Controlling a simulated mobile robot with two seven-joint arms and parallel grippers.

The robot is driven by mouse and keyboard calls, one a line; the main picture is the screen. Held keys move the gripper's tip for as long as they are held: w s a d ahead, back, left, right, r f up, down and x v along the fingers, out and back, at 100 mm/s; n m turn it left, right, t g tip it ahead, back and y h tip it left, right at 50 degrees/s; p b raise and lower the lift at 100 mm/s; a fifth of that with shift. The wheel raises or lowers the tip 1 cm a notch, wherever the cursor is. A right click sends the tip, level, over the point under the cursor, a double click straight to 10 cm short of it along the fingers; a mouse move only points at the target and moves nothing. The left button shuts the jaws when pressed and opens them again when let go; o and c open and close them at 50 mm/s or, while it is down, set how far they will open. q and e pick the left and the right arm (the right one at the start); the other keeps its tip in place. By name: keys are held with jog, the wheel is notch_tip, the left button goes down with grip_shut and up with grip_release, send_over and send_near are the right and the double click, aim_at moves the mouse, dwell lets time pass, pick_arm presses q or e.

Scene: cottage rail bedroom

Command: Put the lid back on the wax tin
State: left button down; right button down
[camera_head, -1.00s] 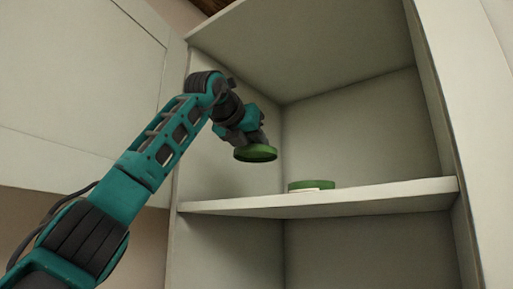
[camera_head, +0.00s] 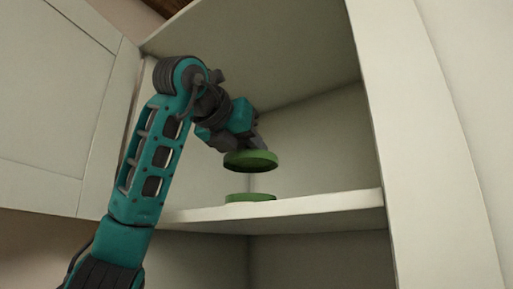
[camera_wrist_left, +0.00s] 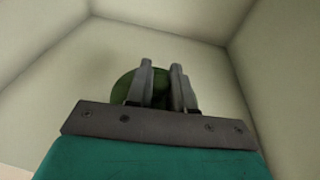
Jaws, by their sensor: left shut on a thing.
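The green round lid (camera_head: 251,161) is held by my left gripper (camera_head: 255,146) above the cabinet shelf, roughly level. In the left wrist view the lid (camera_wrist_left: 126,88) shows behind the two fingers of my left gripper (camera_wrist_left: 162,80), which partly hide it. The green wax tin (camera_head: 250,197) sits on the shelf, below the lid, with a clear gap between them. Only the upper side of the tin shows over the shelf edge. I cannot make out the tin in the left wrist view. My right gripper is not in view.
The shelf (camera_head: 325,205) is pale, and its right part is bare. The cabinet side wall (camera_head: 395,120) stands to the right, and an open cabinet door (camera_head: 60,110) is at the left. The space above the shelf to the right of the lid is free.

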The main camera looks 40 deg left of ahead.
pick_arm(q)
jog(key=shift+f+b, duration=2.1)
jog(key=shift+f, duration=0.8)
jog(key=shift+f, duration=0.55)
dwell(0.5)
jog(key=c, duration=0.9)
grip_release()
